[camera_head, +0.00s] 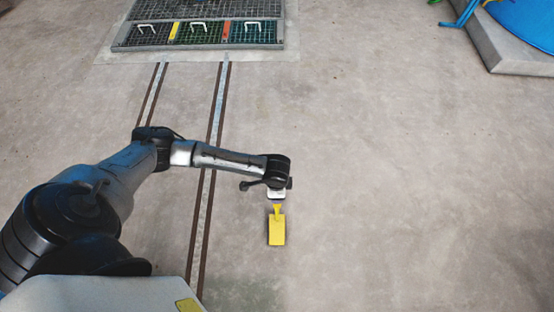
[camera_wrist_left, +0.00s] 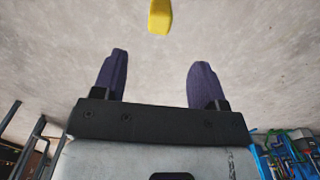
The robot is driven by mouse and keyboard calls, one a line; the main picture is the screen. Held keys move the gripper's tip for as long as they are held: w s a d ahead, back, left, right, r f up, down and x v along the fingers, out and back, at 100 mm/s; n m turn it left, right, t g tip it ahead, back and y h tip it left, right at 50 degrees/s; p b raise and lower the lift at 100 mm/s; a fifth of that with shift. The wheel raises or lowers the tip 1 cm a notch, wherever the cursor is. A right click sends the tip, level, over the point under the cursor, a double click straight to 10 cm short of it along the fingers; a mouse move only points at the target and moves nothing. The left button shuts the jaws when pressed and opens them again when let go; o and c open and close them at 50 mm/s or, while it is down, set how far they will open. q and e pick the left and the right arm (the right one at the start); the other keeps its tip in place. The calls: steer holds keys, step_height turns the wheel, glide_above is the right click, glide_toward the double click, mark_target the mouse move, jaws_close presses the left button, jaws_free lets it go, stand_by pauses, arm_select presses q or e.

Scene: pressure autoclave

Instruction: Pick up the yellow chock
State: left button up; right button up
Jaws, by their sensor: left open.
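The yellow chock (camera_head: 277,230) lies on the concrete floor, with a blocky body and a narrower part pointing toward my left gripper. My left gripper (camera_head: 277,196) is just beyond the narrow end in the head view, and its fingertips are hard to make out there. In the left wrist view, part of the yellow chock (camera_wrist_left: 160,16) shows at the top edge, cut off by the frame. The two dark fingers of the left gripper (camera_wrist_left: 160,62) are spread apart with nothing between them. The chock is ahead of the fingertips and roughly centred between them. My right gripper is not in view.
Two floor rails (camera_head: 212,150) run left of the chock toward a grated platform (camera_head: 200,34) with white handles. A blue round object on a concrete plinth (camera_head: 510,55) stands at the far right. The floor right of the chock is clear.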

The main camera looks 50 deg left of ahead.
arm_select(q)
step_height(320, 180, down, 8)
steer(key=b, duration=0.3)
steer(key=shift+b, duration=0.35)
step_height(320, 180, down, 5)
steer(key=b, duration=0.4)
steer(key=shift+f, duration=0.15)
steer(key=shift+c, duration=1.3)
jaws_close()
steer(key=shift+w, duration=0.1)
